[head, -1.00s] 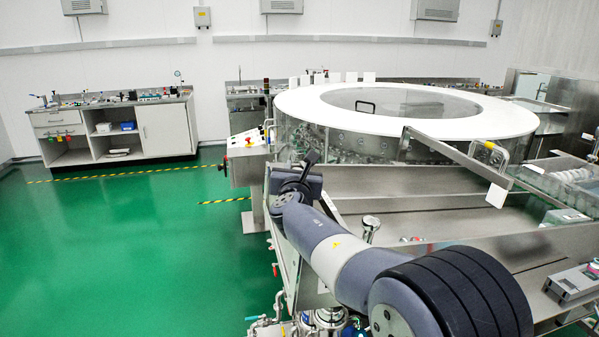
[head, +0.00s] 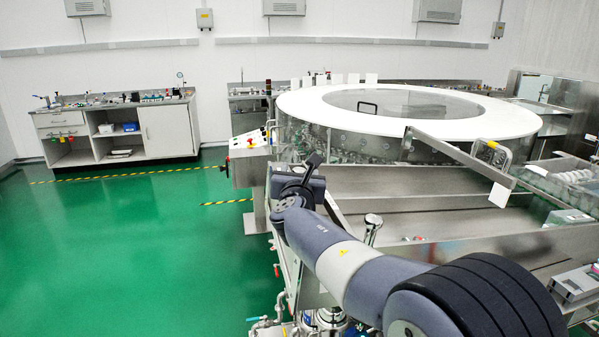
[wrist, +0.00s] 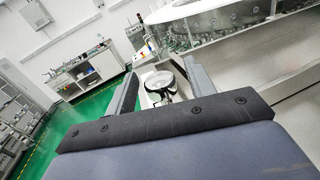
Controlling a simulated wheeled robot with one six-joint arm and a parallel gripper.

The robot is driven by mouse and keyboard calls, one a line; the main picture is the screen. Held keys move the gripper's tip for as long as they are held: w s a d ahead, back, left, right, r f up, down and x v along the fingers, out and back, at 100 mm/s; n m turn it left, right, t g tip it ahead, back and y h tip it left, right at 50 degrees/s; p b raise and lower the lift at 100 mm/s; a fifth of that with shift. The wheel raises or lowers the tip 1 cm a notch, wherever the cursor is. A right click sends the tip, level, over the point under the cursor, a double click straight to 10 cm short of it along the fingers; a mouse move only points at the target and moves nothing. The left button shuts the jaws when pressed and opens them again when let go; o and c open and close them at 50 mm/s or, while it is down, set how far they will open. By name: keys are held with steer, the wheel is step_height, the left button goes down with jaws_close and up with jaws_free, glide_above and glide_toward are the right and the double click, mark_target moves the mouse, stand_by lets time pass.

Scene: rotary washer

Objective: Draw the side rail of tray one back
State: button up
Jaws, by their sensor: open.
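My gripper (head: 303,178) is in the head view at the left end of the steel tray bench (head: 400,185). In the wrist view its two fingers are apart (wrist: 165,88), with nothing visibly clamped. A round, pale-faced metal fitting (wrist: 160,82) shows between and beyond the fingers; I cannot tell its distance. I cannot tell which rail belongs to tray one.
The round washer drum (head: 410,110) with a white rim stands behind the bench. A control box (head: 249,160) is just left of it. Green floor (head: 130,245) is clear at left, before a cabinet (head: 120,128).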

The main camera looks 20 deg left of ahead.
steer(key=b+v, duration=0.2)
steer(key=v, duration=0.6)
steer(key=shift+s+d, duration=0.15)
steer(key=shift+s, duration=0.2)
steer(key=shift+w, duration=0.1)
steer(key=p+x, duration=0.3)
steer(key=x, duration=0.7)
steer(key=shift+w, duration=0.35)
steer(key=shift+s+f, duration=0.1)
steer(key=shift+s+d, duration=0.3)
steer(key=shift+s, duration=0.35)
steer(key=shift+w+a, duration=0.1)
